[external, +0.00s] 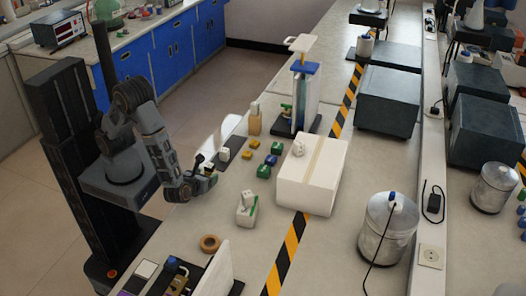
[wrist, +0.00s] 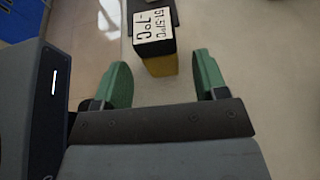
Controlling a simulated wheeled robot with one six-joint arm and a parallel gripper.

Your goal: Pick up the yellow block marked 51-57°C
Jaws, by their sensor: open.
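The block marked 51-57°C (wrist: 155,32) is in the wrist view, with a white lettered top and a yellow side facing my gripper. My gripper (wrist: 163,62) is open, its two green fingers apart on the left and right. The block is ahead of the fingers, roughly centred between them, and nothing shows in their grip. In the external view my gripper (external: 206,172) is low over the near edge of the bench. A small white-topped piece shows close to it there, but I cannot tell if it is the marked block.
A large white box (external: 312,185) is to the right. A tape roll (external: 210,243) lies nearer the camera.

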